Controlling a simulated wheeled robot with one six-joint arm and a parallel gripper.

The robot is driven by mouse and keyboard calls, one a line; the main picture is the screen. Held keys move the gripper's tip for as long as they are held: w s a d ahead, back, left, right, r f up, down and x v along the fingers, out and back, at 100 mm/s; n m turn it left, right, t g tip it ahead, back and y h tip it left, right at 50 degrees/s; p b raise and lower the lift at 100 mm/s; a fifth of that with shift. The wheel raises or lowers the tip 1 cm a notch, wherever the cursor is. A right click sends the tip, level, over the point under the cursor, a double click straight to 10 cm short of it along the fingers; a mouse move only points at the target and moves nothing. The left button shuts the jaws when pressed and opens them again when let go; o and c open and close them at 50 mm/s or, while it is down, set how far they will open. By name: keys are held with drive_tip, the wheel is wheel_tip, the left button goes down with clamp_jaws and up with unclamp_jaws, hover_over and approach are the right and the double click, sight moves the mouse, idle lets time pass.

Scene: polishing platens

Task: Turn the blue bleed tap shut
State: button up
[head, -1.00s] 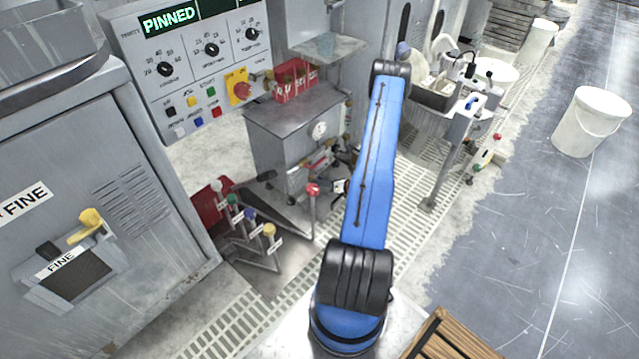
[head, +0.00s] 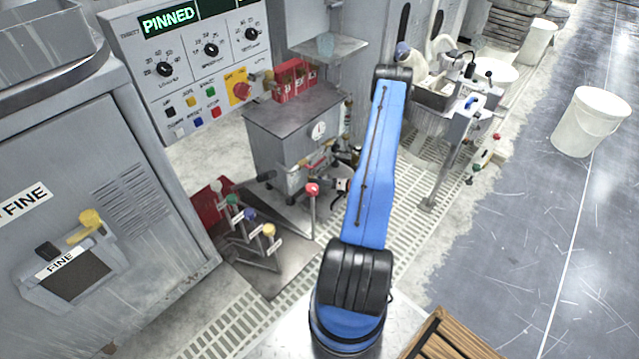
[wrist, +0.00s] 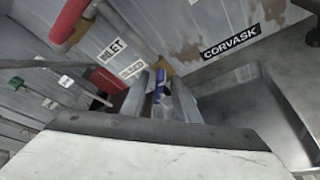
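The blue tap handle (wrist: 159,84) shows near the middle of the wrist view, a small upright blue lever with a pale grey part below it. My gripper (wrist: 160,97) has its two grey fingers apart, one on each side of the handle in the picture. I cannot tell whether either finger touches it. In the head view the gripper and tap are mostly hidden behind my blue arm, beside the grey cabinet with the gauge (head: 318,130).
A red pipe (wrist: 72,18) crosses the upper left of the wrist view, with a green-handled lever (wrist: 16,82) farther left. A grey tray (wrist: 250,105) lies at right. In the head view, a red-knobbed post (head: 313,189) and several coloured levers (head: 250,214) stand left of my arm.

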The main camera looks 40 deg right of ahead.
drive_tip(key=shift+s, duration=0.1)
drive_tip(key=v, duration=1.7)
drive_tip(key=shift+s, duration=0.15)
